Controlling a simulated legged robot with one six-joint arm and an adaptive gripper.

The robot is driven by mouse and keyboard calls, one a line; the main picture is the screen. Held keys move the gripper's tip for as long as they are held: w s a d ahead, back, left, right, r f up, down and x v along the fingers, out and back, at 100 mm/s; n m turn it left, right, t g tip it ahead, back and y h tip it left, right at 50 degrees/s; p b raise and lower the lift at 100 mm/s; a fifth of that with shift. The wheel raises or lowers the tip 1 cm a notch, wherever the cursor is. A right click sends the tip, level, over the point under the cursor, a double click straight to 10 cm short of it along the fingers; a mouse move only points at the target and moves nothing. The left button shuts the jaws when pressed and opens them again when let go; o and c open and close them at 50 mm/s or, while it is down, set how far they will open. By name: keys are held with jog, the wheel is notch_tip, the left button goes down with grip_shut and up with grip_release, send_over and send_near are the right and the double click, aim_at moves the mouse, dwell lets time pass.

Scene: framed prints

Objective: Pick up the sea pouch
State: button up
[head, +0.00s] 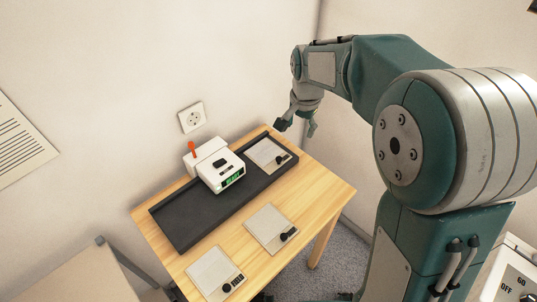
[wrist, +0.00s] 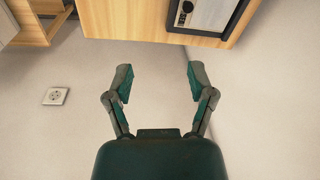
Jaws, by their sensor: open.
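Three flat pale squares with dark details, possibly pouches, show in the head view. One square (head: 263,152) lies in the right end of a black tray (head: 185,222). A second square (head: 267,226) lies on the bare table in front of the tray, and a third (head: 210,270) lies nearer the front left. I cannot tell which, if any, is the sea pouch. My gripper (head: 298,124) is open and empty, above the table's back right corner. In the wrist view, my gripper (wrist: 160,78) has its fingers spread, with the tray's square (wrist: 207,14) beyond them at the top.
A white device (head: 218,168) with a green display and an orange upright part stands in the tray. The wooden table (head: 320,192) is against a wall with a socket (head: 191,117). A beige surface (head: 80,275) is at lower left, and a switch panel (head: 515,280) at lower right.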

aim_at(279, 158)
jog(key=w+a+f, duration=0.1)
jog(key=w+f, duration=0.1)
jog(key=f, duration=0.1)
jog(key=w+a+f+m+g, duration=0.1)
jog(key=w+a+f, duration=0.1)
jog(key=f, duration=0.2)
jog(key=w+a+f+m, duration=0.1)
jog(key=w+f, duration=0.1)
jog(key=f, duration=0.1)
jog(key=shift+a+f, duration=0.25)
jog(key=shift+a, duration=0.1)
jog(key=f, duration=1)
jog(key=shift+w+f, duration=0.25)
jog(key=shift+f, duration=0.1)
grip_shut()
